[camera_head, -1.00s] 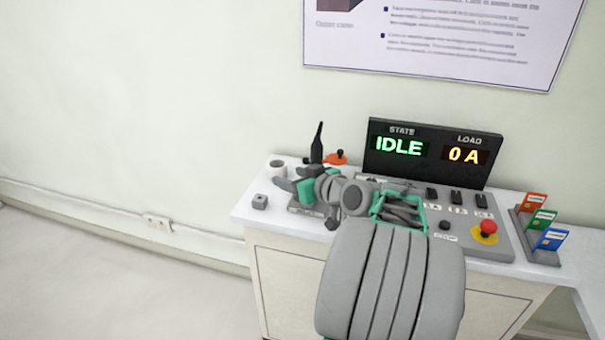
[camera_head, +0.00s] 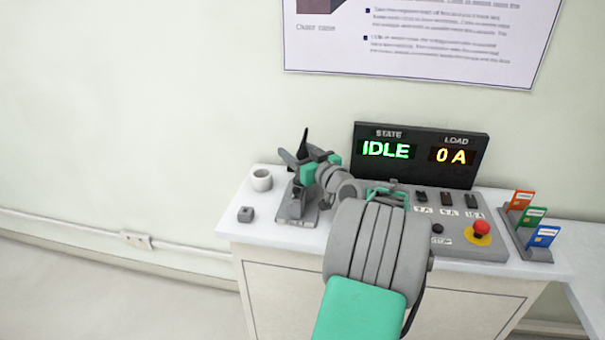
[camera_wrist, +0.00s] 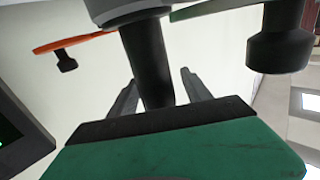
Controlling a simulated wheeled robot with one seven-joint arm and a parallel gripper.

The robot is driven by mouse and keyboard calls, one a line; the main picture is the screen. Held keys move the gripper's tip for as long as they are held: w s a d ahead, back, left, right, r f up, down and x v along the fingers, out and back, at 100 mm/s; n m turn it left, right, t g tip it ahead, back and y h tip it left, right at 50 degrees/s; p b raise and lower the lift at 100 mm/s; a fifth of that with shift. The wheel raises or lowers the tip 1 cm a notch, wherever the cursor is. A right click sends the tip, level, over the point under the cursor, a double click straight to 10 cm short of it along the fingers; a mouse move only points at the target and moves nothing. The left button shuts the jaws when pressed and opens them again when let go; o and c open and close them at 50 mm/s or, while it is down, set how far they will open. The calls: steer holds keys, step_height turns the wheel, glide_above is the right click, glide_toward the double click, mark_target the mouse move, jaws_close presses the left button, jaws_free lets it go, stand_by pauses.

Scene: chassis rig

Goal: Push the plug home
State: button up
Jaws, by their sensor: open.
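I take the black tapered upright piece (camera_head: 304,138) to be the plug. It rises above a grey stand (camera_head: 297,212) at the back left of the bench. In the wrist view the dark shaft (camera_wrist: 148,60) runs between the fingers, from a grey collar (camera_wrist: 125,10). My gripper (camera_head: 303,156) is open around the shaft, one finger on each side, with gaps showing. It also shows in the wrist view (camera_wrist: 159,80). How deep the plug sits is hidden.
An orange plate (camera_wrist: 75,42) and a green plate (camera_wrist: 215,9), each with a black knob, flank the shaft. The display (camera_head: 420,155) reads IDLE, 0 A. A red button (camera_head: 480,228) and card rack (camera_head: 525,247) are right.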

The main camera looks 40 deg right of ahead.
steer(key=shift+c, duration=0.6)
steer(key=shift+s, duration=0.1)
jaws_close()
stand_by(0.6)
